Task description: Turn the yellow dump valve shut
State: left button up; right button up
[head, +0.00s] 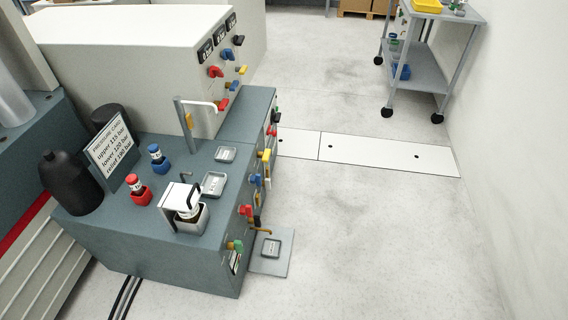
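Several yellow parts are in the head view, and I cannot tell for sure which is the dump valve. A yellow handle (266,156) sticks out from the side panel of the grey-blue bench (215,262), above a blue handle (256,180). A smaller yellow handle (243,70) is on the white console (120,45), beside red and blue ones. Neither of my grippers is in view.
On the bench top stand a pressure card (111,150), black vessels (70,178), a red-capped bottle (138,190) and a blue-capped bottle (157,158). A grey plate (284,262) lies beside the bench. Clear floor (380,240) is to its right. A trolley (430,70) stands at the back right.

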aim_at(264, 155)
jog(key=i+l+u, duration=0.25)
jog(key=u, duration=0.15)
jog(key=i+l+u, duration=0.25)
jog(key=l+u, duration=0.2)
jog(key=i+l+u, duration=0.15)
jog(key=l+u, duration=0.25)
